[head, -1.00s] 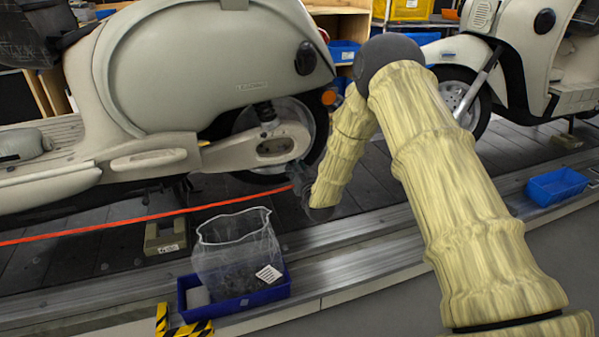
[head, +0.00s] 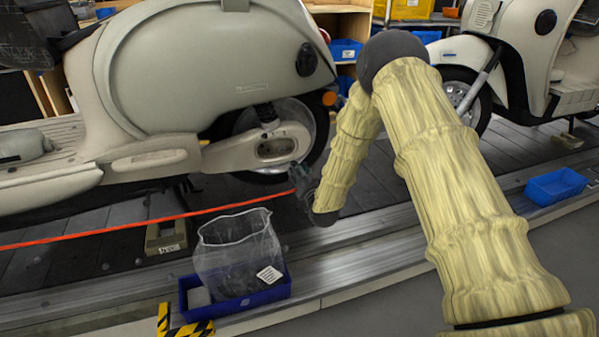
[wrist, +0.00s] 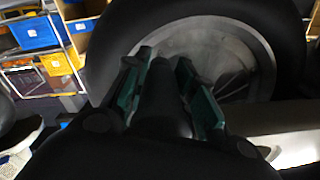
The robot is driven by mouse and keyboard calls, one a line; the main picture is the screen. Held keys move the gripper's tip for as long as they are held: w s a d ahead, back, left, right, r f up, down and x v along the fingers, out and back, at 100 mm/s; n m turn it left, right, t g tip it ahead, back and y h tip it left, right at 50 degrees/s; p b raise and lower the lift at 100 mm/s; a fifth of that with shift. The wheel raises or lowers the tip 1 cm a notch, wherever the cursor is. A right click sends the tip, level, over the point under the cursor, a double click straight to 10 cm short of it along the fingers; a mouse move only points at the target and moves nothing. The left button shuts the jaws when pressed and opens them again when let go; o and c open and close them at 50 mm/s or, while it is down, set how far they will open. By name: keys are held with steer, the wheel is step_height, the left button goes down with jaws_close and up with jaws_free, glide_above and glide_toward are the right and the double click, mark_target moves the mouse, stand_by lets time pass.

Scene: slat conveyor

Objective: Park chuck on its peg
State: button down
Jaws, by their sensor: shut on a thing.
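My gripper (head: 300,180) is in front of the scooter's rear wheel, at the lower left end of my arm. In the wrist view, the green-padded fingers of my gripper (wrist: 167,66) are shut on a dark, narrow piece, apparently the chuck (wrist: 157,88). Its shape is hard to make out against the dark fingers. A taut red line, perhaps a hose (head: 150,222), runs from the left edge to my gripper; I cannot tell whether it joins the chuck. I cannot make out the peg in either view.
A cream scooter (head: 190,75) stands over the slat conveyor, its rear wheel (wrist: 215,50) close ahead of my gripper. A blue bin (head: 240,305) with a clear bag (head: 235,250) sits on the near rail. Another blue bin (head: 556,184) lies right. A second scooter (head: 520,60) stands behind.

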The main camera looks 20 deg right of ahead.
steer(key=shift+s+d+p, duration=0.1)
steer(key=shift+s+p, duration=0.35)
steer(key=shift+s, duration=0.95)
steer(key=shift+s, duration=0.15)
